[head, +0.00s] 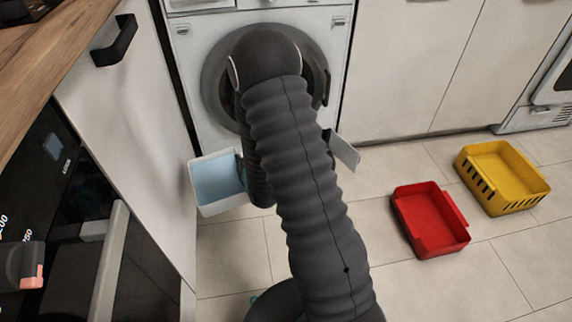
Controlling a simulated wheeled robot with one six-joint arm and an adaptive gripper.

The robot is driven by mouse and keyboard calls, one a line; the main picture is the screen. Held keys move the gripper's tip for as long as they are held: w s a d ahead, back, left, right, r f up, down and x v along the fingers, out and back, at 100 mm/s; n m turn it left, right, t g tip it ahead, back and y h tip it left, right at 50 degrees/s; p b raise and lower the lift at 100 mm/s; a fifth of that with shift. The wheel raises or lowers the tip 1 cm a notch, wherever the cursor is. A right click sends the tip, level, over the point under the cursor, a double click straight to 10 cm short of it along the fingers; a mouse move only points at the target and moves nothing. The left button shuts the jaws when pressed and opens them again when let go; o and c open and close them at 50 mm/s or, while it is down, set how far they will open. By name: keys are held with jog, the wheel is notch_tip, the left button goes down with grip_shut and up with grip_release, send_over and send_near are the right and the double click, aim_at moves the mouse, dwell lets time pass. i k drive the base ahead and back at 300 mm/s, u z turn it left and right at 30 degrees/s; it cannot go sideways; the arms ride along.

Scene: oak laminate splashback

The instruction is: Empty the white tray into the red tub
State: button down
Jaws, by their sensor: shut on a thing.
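A white tray (208,207) with a pale blue inside shows left of my arm, in front of the washing machine. It is tilted, with its inside towards the camera, and my arm covers its right part. A pale panel (345,152) shows right of my arm; I cannot tell whether it belongs to the tray. My gripper is hidden behind my arm, so its fingers and its hold do not show. The red tub (429,217) is on the floor at right, apart from the tray. Its inside looks empty.
A yellow slotted basket (502,178) is on the floor just right of the red tub. The washing machine (187,75) stands behind my arm. A cabinet and an oven with a bar handle (110,255) line the left. Tiled floor is clear at the lower right.

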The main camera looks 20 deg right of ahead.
aim_at(434, 226)
jog(key=z, duration=0.25)
jog(key=k, duration=0.65)
jog(key=z, duration=0.6)
jog(key=k, duration=0.7)
jog(key=z, duration=0.5)
jog(key=i, duration=0.7)
jog(key=u, duration=0.25)
